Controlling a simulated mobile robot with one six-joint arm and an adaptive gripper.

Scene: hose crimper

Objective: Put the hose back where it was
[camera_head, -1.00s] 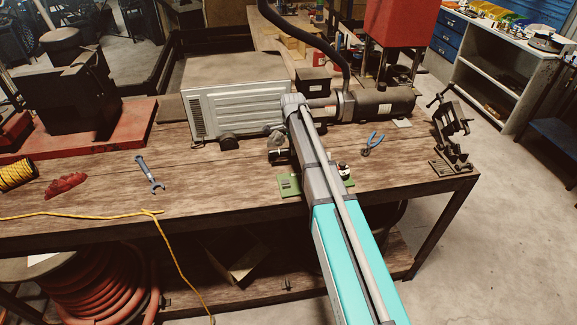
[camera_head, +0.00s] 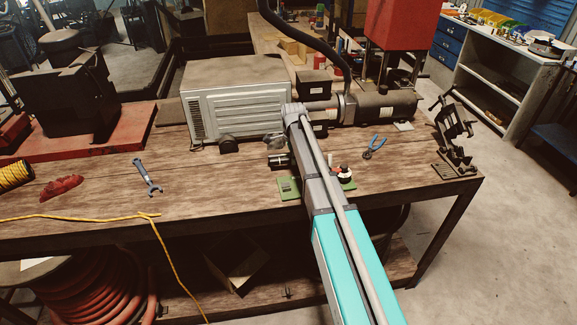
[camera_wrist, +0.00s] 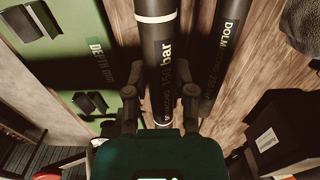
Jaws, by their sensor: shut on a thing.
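In the wrist view a black hose (camera_wrist: 157,40) with a white band and "150 bar" lettering runs between my gripper's fingers (camera_wrist: 161,95). My gripper is shut on it. A second dark hose (camera_wrist: 224,48) with pale lettering lies on the wood to the right, apart from the gripped one. A green plate (camera_wrist: 99,22) marked "DEPTH mm" is to the left. In the head view the green plate (camera_head: 289,190) shows on both sides of my arm, which hides my gripper and most of the hose. I cannot tell whether the held hose touches the bench.
The wooden bench (camera_head: 215,185) has a grey louvred box (camera_head: 235,100) at the back.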

